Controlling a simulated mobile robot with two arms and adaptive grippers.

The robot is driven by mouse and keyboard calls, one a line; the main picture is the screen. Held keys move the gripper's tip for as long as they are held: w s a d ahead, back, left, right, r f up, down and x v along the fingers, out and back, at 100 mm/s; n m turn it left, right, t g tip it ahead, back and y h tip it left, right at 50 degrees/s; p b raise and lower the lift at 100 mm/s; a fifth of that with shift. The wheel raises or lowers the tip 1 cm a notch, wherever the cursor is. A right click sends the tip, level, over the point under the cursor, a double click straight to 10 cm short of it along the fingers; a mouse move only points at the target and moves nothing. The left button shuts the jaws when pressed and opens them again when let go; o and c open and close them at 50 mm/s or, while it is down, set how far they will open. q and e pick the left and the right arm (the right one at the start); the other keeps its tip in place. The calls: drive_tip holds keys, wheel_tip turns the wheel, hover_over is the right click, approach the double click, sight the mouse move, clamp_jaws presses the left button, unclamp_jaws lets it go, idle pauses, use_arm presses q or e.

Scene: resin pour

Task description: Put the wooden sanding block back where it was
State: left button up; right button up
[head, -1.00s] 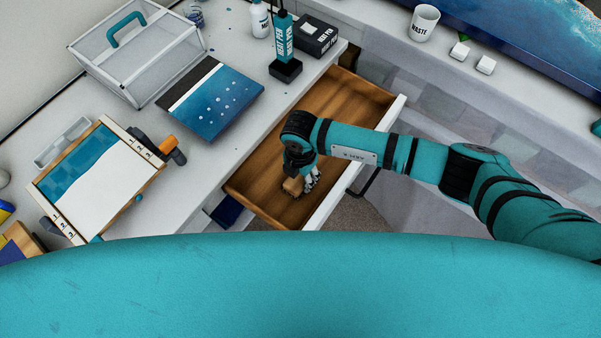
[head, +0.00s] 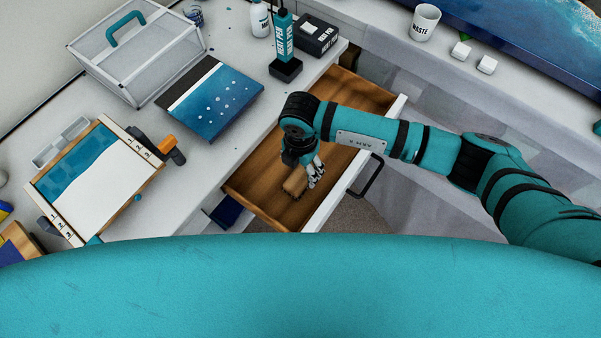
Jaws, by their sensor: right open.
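The wooden sanding block (head: 295,183) lies inside the open wooden drawer (head: 258,190), towards its near end. My right gripper (head: 309,178) reaches down into the drawer from above. It is open, with its fingers just above and beside the block; I cannot tell whether they touch it. The block's top shows, and part of its far side is hidden by the gripper. My left gripper is not in view.
The drawer's front with its dark handle (head: 371,178) faces right. On the bench stand a mesh-sided box (head: 130,60), a blue panel (head: 215,100), a heat pen (head: 283,40) and a clamped board (head: 95,180). A waste cup (head: 424,22) stands at the upper right.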

sight(301, 175)
wheel_tip(301, 175, up, 7)
drive_tip(key=b, duration=0.1)
idle(0.5)
